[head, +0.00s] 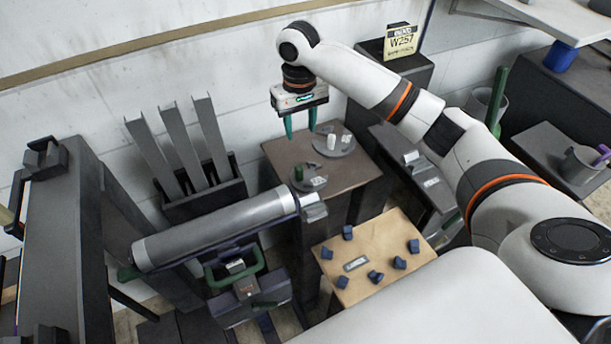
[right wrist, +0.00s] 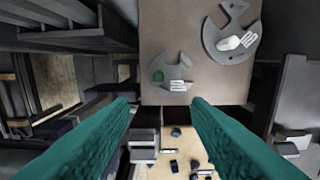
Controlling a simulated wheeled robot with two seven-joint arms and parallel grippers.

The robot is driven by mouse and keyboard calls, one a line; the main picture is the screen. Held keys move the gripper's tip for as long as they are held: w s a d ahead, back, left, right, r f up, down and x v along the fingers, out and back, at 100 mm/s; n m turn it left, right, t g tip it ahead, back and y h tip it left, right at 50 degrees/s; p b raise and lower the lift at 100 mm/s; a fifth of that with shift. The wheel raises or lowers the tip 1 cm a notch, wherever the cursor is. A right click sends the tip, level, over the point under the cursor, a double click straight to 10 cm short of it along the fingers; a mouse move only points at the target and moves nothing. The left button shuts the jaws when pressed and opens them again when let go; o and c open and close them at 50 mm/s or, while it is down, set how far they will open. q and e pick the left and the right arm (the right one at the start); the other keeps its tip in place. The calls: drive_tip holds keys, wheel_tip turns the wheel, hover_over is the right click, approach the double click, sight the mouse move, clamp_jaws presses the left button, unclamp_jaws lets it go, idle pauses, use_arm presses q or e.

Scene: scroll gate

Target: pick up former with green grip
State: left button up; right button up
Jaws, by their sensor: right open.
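The former with green grip (head: 311,184) is a flat grey notched disc on the near left part of a brown tabletop (head: 352,178). Its green grip (head: 298,174) stands upright, with a white label beside it. In the right wrist view the green-grip former (right wrist: 178,72) lies just beyond my fingertips, between their lines. A second grey former with a white grip (head: 342,148) lies farther back, at the upper right in the wrist view (right wrist: 231,50). My right gripper (head: 300,127) has green fingers, open and empty, pointing down above the tabletop. My left gripper is not in view.
A large grey roller (head: 215,232) lies left of the tabletop, its end close to the green-grip former. A wooden board (head: 385,286) with several blue knobs is in front. A rack with upright grey channels (head: 182,140) stands at the back left.

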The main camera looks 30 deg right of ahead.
sight(299, 167)
wheel_tip(299, 167, down, 5)
drive_tip(key=b, duration=0.4)
drive_tip(key=shift+w, duration=0.1)
drive_tip(key=shift+f, duration=0.3)
wheel_tip(299, 167, down, 6)
drive_tip(key=shift+r, duration=0.1)
wheel_tip(299, 167, down, 6)
drive_tip(key=shift+w+a+r, duration=0.1)
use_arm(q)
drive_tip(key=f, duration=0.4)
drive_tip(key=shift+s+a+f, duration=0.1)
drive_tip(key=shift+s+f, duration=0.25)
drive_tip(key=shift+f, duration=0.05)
use_arm(e)
drive_tip(key=shift+r, duration=0.15)
clamp_jaws()
